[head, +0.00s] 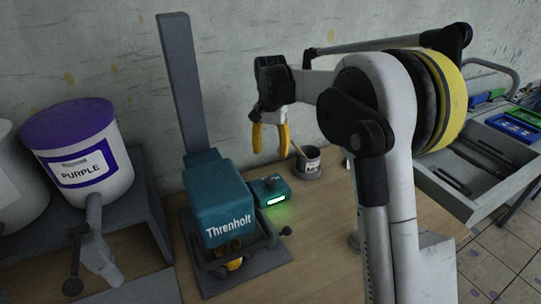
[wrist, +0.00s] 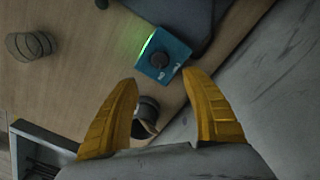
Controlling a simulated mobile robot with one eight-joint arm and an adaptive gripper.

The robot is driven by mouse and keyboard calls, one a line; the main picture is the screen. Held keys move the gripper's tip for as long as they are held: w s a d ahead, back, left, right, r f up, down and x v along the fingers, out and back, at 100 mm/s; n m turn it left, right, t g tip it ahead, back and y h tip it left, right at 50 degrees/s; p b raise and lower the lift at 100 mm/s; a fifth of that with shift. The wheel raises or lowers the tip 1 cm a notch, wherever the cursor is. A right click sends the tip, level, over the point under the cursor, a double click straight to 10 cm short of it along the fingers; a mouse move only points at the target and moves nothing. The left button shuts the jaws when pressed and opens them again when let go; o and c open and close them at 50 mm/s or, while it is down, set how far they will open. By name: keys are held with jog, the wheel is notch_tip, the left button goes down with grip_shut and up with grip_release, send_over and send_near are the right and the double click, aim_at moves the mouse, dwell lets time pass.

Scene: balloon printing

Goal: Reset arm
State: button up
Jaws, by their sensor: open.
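My gripper (head: 270,136) has yellow fingers and hangs pointing down above the wooden table, behind the teal machine to its right. In the wrist view its two fingers (wrist: 160,112) are spread apart with nothing held between them. My arm is raised and bent in the middle of the head view. A small dark cup (head: 308,160) with a stick in it stands on the table below and right of the gripper. In the wrist view the cup (wrist: 147,112) shows between the fingers, well beyond them, partly hidden.
A teal press labelled Threnholt (head: 222,205) stands on the table, with a teal control box (head: 268,188) glowing green beside it. A purple-lidded bucket labelled PURPLE (head: 85,165) is at the left. An open grey drawer (head: 462,200) is at the right. Bare table (head: 325,235) lies in front.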

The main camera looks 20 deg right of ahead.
jog(key=s+r+n+t, duration=0.2)
jog(key=s+r+t, duration=0.15)
jog(key=s, duration=0.75)
jog(key=s+r+n+t, duration=0.25)
jog(key=s+r, duration=0.25)
jog(key=s, duration=0.7)
jog(key=s+f+n+t, duration=0.1)
jog(key=s+f+n, duration=0.1)
jog(key=s+f, duration=0.3)
jog(key=s, duration=0.3)
jog(key=shift+d, duration=0.15)
